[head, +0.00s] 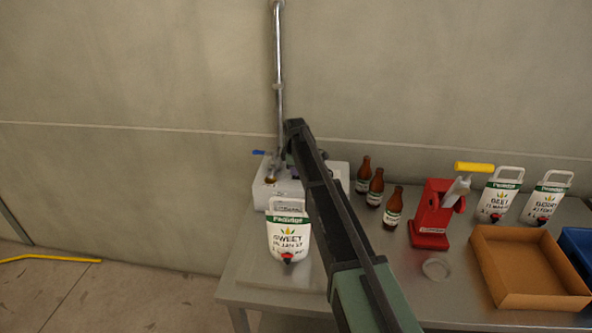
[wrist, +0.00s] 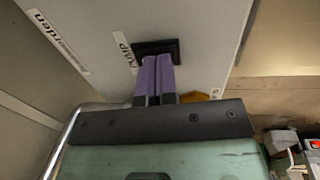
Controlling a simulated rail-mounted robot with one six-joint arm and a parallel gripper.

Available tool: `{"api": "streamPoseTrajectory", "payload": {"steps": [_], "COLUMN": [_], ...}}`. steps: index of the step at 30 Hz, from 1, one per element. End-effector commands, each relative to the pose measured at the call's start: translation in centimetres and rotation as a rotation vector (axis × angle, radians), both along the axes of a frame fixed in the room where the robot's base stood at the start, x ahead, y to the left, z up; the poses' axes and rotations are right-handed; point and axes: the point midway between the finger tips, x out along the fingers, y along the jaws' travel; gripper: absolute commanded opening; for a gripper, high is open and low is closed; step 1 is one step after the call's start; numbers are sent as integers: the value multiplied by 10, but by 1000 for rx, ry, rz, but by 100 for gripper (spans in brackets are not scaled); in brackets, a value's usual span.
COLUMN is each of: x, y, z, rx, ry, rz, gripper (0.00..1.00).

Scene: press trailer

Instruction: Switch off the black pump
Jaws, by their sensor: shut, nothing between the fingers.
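A white panel (wrist: 95,20) fills the upper part of the wrist view, with a label reading "PUMP" (wrist: 125,50) on it. Beside that label is a black rectangular switch plate (wrist: 172,46). My gripper (wrist: 158,60) has its purple fingers together and empty, with the tips right at the black plate and covering its middle. I cannot tell whether they touch it, nor which way the switch is set. In the head view the white box (head: 262,196) stands at the back left of the table, and my arm hides much of it.
A chrome pipe (head: 279,60) rises behind the box, and a blue lever (head: 259,152) sits by it. A white juice container (head: 289,240) stands in front. Brown bottles (head: 392,210), a red press (head: 430,215) and a cardboard tray (head: 480,262) are to the right.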

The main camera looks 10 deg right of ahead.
Motion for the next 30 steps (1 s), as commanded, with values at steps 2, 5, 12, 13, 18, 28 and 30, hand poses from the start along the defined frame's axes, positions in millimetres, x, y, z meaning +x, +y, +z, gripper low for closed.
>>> {"api": "streamPoseTrajectory", "payload": {"steps": [2, 5, 12, 13, 18, 28, 30], "x": [-1, -2, -8, -9, -14, -16, -16], "y": [0, 1, 3, 3, 5, 6, 6], "z": [7, 21, 79, 87, 125, 139, 138], "rx": [0, 0, 0, 0, 0, 0, 0], "ry": [0, 0, 0, 0, 0, 0, 0], "rz": [0, 0, 1, 1, 1, 1, 1], "gripper": [0, 0, 0, 0, 0, 0, 0]}}
